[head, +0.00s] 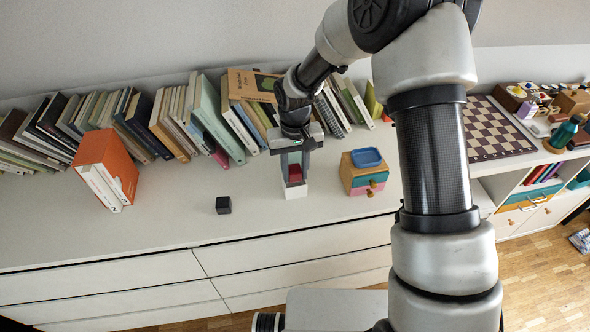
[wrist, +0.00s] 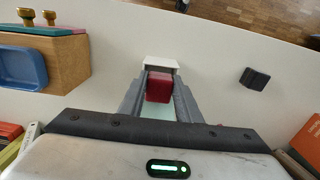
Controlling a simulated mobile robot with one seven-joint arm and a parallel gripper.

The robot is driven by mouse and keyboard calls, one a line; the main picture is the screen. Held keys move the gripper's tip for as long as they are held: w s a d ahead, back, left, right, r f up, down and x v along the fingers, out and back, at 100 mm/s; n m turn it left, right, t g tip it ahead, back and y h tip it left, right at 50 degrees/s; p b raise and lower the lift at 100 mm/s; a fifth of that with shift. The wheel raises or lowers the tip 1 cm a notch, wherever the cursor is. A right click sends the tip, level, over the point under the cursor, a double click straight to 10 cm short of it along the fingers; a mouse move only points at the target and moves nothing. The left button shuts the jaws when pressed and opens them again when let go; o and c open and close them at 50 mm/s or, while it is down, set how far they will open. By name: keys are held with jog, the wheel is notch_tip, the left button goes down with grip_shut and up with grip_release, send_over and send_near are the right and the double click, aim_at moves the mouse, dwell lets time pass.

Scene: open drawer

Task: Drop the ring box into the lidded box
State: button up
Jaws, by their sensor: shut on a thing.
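My gripper (head: 294,178) points down over the dresser top, its fingers shut on a small red box, seemingly the ring box (head: 295,172). The red box also shows between the fingertips in the wrist view (wrist: 159,87). A small white box (head: 295,191) stands on the dresser directly under the fingertips, seemingly the lidded box; its edge shows just beyond the red box in the wrist view (wrist: 161,64). I cannot tell whether the red box is above it or partly in it. No lid on it can be made out; the fingers and red box hide much of it.
A small dark cube (head: 223,205) stands to the left on the dresser (head: 150,225). A little wooden chest (head: 364,180) with coloured drawers and a blue tray (head: 366,157) stands to the right. Books line the wall; an orange slipcase (head: 117,165) is at left. The front middle is clear.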

jog(key=o, duration=1.1)
notch_tip(320, 180, up, 18)
jog(key=p, duration=0.1)
jog(key=shift+f, duration=0.25)
